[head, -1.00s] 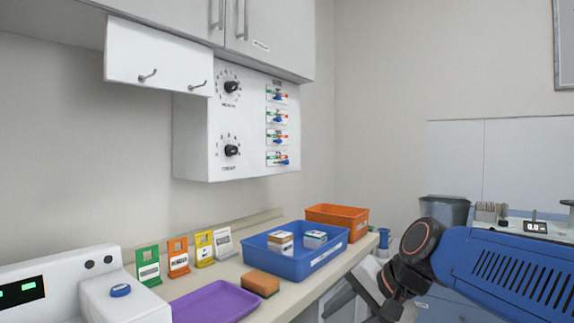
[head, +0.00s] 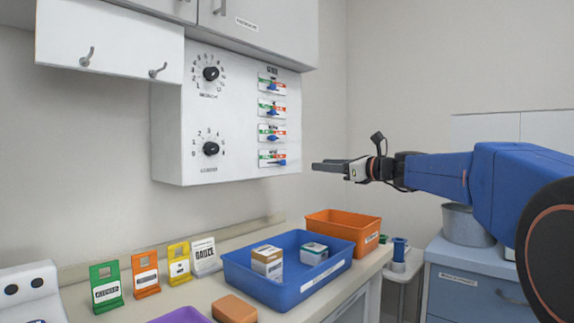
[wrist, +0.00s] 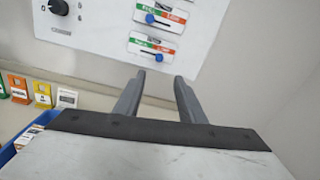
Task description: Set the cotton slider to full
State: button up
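A white control panel (head: 225,115) carries a column of several sliders with blue knobs on green, white and red strips. Their labels are too small to read, so I cannot tell which is the cotton slider. The lowest slider (head: 272,159) has its knob towards the red right end. The slider above it (head: 271,133) has its knob near the middle. The wrist view shows the lowest knob (wrist: 159,57) and the one above (wrist: 150,19). My gripper (head: 316,166) is right of the lowest slider, apart from it. Its two fingers (wrist: 160,76) are spread and empty.
Two black dials (head: 210,74) sit left of the sliders. A hooked white board (head: 110,45) and cabinets hang above. Below, the counter holds a blue tray (head: 240,280) with boxes, an orange bin (head: 345,228) and coloured label stands (head: 145,272). Air before the panel is clear.

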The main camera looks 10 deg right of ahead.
aim_at(284, 163)
jog(key=x, duration=1.6)
jog(key=shift+w+a, duration=0.15)
jog(key=shift+a, duration=0.05)
grip_shut()
